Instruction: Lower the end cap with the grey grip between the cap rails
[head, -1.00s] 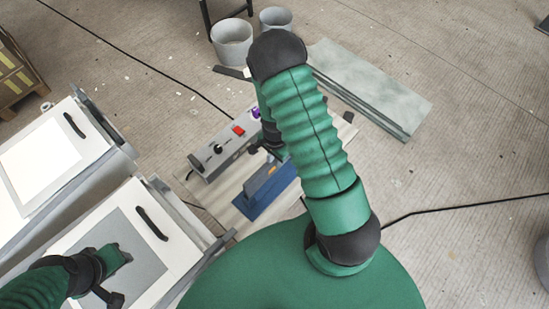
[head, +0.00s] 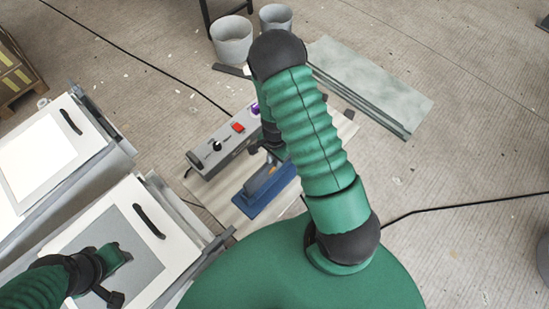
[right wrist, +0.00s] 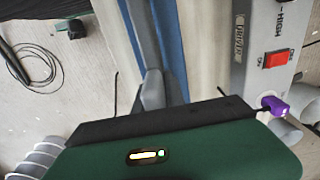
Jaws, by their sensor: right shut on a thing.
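A blue piece (head: 257,204) with a grey bar on its top lies on a pale board at the middle. My right gripper (head: 266,148) is at its far end, partly hidden by my own arm. In the right wrist view, a grey grip (right wrist: 152,92) stands beside a blue strip (right wrist: 169,38), just ahead of my gripper. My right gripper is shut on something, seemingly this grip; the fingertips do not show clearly. The cap rails cannot be told apart. My left gripper (head: 112,272) is over a grey panel at lower left; its jaw opening is unclear.
A grey control box (head: 222,147) with a red switch stands close left of the blue piece. White moulds (head: 175,255) with black handles fill the left. Grey buckets (head: 232,40) and a flat grey slab (head: 375,85) lie beyond. Cables cross the floor.

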